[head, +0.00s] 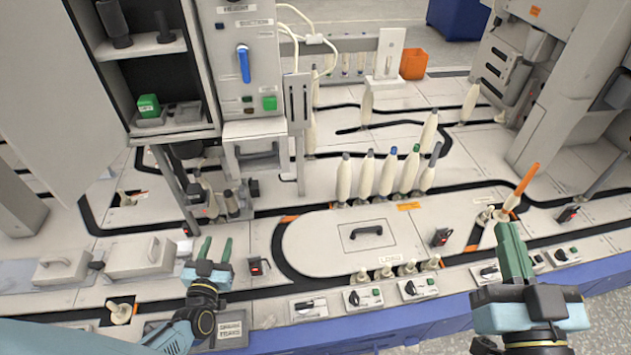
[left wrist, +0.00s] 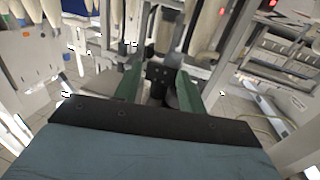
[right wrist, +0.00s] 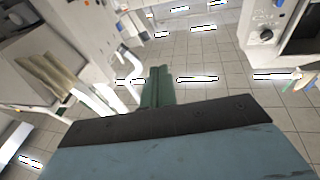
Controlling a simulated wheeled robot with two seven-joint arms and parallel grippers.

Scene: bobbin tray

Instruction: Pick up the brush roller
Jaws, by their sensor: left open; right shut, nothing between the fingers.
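I cannot tell for certain which thing is the brush roller. A dark grey cylinder (head: 113,22) standing on the upper left cabinet shelf could be it. My left gripper (head: 216,248) is open and empty above the front of the table, well below and to the right of that shelf. Its two green fingers stand apart in the left wrist view (left wrist: 158,88). My right gripper (head: 510,245) is shut and empty over the front right table edge, beside an orange-tipped bobbin (head: 526,180). Its fingers are together in the right wrist view (right wrist: 157,85).
Several white bobbins with coloured tips (head: 366,175) stand upright mid-table, behind a rounded panel with a black handle (head: 366,232). A green box (head: 149,105) sits in the cabinet. A machine with a blue lever (head: 243,63) stands beside it. Switch boxes (head: 363,298) line the front edge.

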